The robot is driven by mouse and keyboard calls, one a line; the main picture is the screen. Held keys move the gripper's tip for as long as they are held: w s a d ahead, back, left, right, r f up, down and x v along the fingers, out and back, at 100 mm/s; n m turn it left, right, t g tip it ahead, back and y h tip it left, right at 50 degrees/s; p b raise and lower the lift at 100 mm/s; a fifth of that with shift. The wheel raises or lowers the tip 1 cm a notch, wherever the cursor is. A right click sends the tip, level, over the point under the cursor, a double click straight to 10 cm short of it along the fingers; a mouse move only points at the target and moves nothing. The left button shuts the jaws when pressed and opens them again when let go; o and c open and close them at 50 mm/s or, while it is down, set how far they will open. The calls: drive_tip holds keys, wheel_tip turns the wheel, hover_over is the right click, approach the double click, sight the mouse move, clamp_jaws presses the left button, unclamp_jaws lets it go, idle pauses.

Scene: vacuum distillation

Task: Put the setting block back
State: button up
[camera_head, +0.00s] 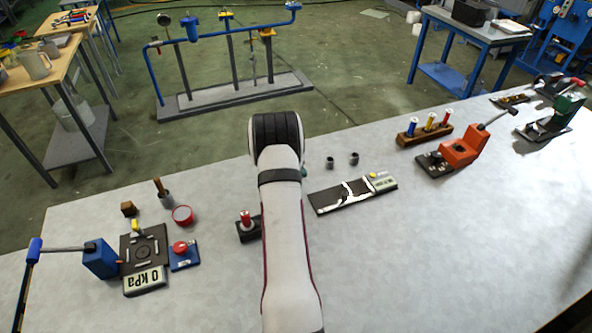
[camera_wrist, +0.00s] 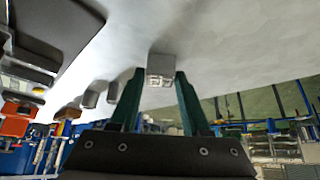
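A small pale grey block (camera_wrist: 160,69), which I take for the setting block, sits between the fingertips of my gripper (camera_wrist: 160,80) in the wrist view. The two green fingers close in on its sides, and it looks gripped. Whether it touches the tabletop I cannot tell. In the head view my arm hides the block and most of the gripper; only a sliver of green shows beside the arm. A dark plate with white parts (camera_head: 352,193) lies on the table just right of my arm. The block's resting place cannot be made out.
Two small grey cylinders (camera_head: 330,162) (camera_head: 353,158) stand behind the dark plate. A dark base with a red-topped piece (camera_head: 246,222) is close left of my arm. A red press (camera_head: 462,151) and a wooden rack (camera_head: 425,134) stand right. The front right tabletop (camera_head: 450,260) is clear.

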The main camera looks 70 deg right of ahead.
drive_tip(key=o, duration=0.3)
drive_tip(key=shift+r, duration=0.15)
drive_tip(key=v, duration=1.2)
drive_tip(key=w+a+r+n+y, duration=0.15)
drive_tip(key=a+r, duration=0.35)
drive_tip(key=a, duration=0.6)
drive_tip(key=w+a+r+n+y, duration=0.1)
drive_tip(key=w+a+r+n, duration=0.2)
drive_tip(key=a, duration=0.9)
drive_tip(key=s+a+n+y, duration=0.2)
drive_tip(key=s+a, duration=0.3)
drive_tip(key=a, duration=0.4)
drive_tip(key=s+a+r+n+y, duration=0.1)
drive_tip(key=s+a+n+y, duration=0.1)
drive_tip(key=s+a, duration=0.3)
drive_tip(key=s+a+r+n+y, duration=0.1)
drive_tip(key=s+a+n, duration=0.3)
drive_tip(key=a, duration=0.9)
drive_tip(key=shift+s+r+y, duration=0.25)
drive_tip(key=shift+s+y, duration=0.2)
drive_tip(key=shift+s, duration=0.15)
